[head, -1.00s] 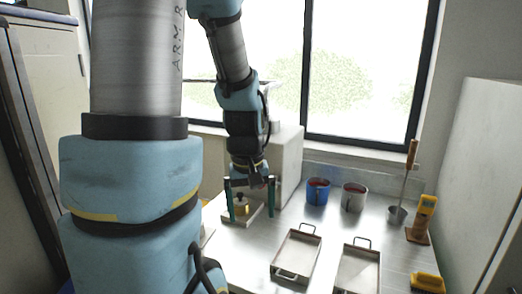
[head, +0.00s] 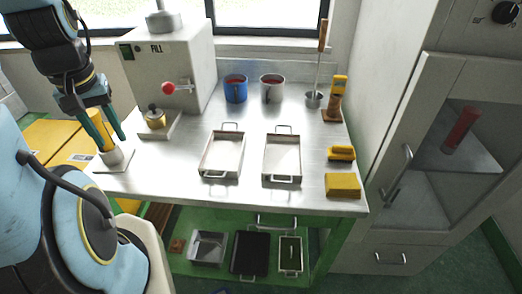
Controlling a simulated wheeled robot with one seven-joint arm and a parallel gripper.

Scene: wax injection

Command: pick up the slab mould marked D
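I can read no letter D in the head view, so I cannot tell which thing is the slab mould marked D. My gripper (head: 114,144) points down at the table's left end, its two green fingers apart. A yellow upright piece (head: 101,136) on a pale round base stands at the fingers, over a flat white plate (head: 112,162). Whether the fingers touch it is unclear. Two shallow metal trays with end handles, a left tray (head: 205,166) and a right tray (head: 267,167), lie mid-table.
The machine marked FILL (head: 150,60) stands at the back left. Blue mug (head: 236,91), grey mug (head: 271,91) and ladle (head: 314,98) are behind the trays. Yellow objects (head: 342,185) line the right edge. More trays (head: 250,255) lie below. A glass-fronted cabinet (head: 420,150) is right.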

